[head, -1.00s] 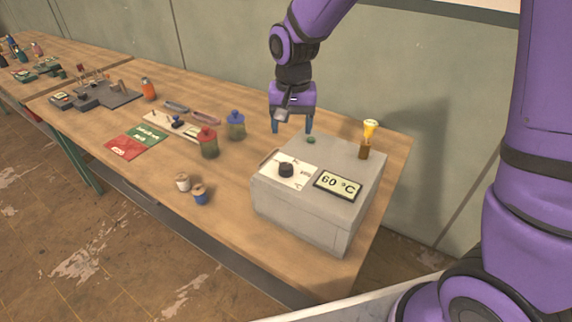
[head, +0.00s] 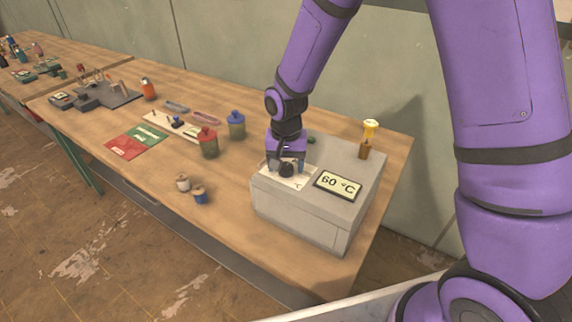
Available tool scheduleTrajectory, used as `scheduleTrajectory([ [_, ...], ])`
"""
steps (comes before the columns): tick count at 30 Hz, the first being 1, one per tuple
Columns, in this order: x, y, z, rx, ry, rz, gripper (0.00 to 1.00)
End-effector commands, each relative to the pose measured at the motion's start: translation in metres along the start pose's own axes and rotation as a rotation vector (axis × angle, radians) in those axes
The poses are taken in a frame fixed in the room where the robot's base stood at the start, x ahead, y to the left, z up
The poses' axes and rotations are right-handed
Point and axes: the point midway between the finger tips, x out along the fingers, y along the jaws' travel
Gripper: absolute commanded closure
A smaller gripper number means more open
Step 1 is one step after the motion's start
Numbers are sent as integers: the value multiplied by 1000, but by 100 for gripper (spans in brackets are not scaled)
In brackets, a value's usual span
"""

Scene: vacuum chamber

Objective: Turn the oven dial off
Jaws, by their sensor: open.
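The oven (head: 297,222) is a grey box at the right end of the table. Its black round dial (head: 286,170) sits on a white label plate (head: 285,182) on top. A display (head: 338,185) beside the dial reads 60 °C. My gripper (head: 286,167) points down at the dial, with its fingers at or just around the knob. It is open. The gripper partly hides the plate's markings and the back of the dial, and I cannot tell whether the fingers touch it.
A green button (head: 311,140) is on the oven's back top. Red (head: 208,142) and blue (head: 236,125) containers and two spools (head: 199,195) stand to the left. The table front is mostly clear.

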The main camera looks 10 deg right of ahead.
Motion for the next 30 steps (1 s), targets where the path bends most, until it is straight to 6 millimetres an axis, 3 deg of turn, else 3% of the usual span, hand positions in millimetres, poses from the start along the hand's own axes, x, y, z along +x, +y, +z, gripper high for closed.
scheduleTrajectory([
  [11, 5, 0, 0, 0, 1, 0, 34],
  [15, 5, 0, 0, 0, 0, 0, 66],
  [18, 5, 0, 0, 0, 0, 0, 83],
  [30, 5, 0, 0, -73, 0, 0, 83],
])
